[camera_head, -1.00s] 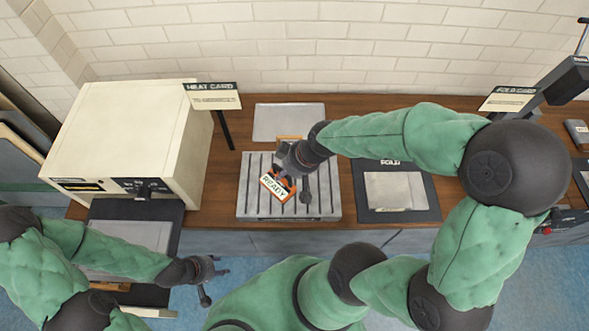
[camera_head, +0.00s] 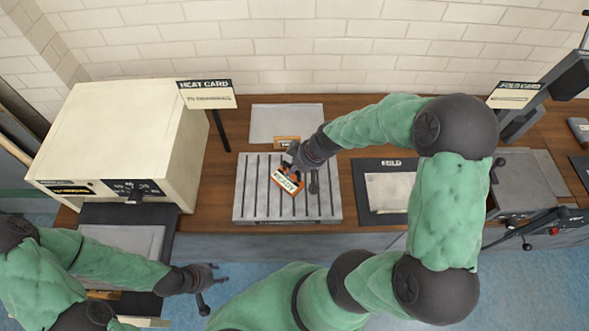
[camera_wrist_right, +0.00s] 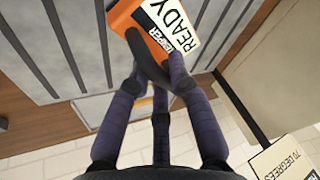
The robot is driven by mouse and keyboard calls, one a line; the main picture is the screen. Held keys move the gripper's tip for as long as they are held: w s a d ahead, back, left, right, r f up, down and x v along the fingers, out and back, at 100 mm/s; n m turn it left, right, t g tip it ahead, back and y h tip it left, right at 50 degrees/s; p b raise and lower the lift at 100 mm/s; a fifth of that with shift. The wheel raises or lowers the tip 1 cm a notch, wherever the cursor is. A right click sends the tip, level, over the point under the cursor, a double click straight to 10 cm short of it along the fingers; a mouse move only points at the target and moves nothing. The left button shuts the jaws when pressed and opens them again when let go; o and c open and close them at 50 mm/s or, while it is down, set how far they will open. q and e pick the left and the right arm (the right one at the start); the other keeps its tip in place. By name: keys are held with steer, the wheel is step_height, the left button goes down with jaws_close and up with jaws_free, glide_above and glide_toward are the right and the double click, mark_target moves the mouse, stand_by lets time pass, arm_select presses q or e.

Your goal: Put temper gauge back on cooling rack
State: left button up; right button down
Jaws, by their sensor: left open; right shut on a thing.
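The temper gauge (camera_head: 288,180) is a small orange block with a white face reading "READY". It is tilted over the middle of the slatted grey cooling rack (camera_head: 250,203). My right gripper (camera_head: 296,168) is shut on it. In the right wrist view the gauge (camera_wrist_right: 171,25) sits between the fingertips of my right gripper (camera_wrist_right: 158,75), with the rack's slats (camera_wrist_right: 60,35) behind it. I cannot tell whether the gauge touches the rack. My left gripper (camera_head: 212,287) is open and empty at the lower left, in front of the counter.
A cream oven (camera_head: 120,135) with an open tray door stands left of the rack. A "HEAT CARD" sign (camera_head: 207,94) stands behind. A grey sheet (camera_head: 285,122) lies behind the rack. A dark mat with a pale plate (camera_head: 390,192) lies to the right, near a press (camera_head: 525,185).

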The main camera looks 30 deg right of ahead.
steer(key=shift+f, duration=0.1)
steer(key=c, duration=1.1)
jaws_free()
steer(key=shift+c, duration=0.2)
steer(key=shift+d+r, duration=0.1)
steer(key=shift+r, duration=0.4)
steer(key=p+v, duration=0.2)
steer(key=v, duration=0.9)
steer(key=shift+s, duration=0.3)
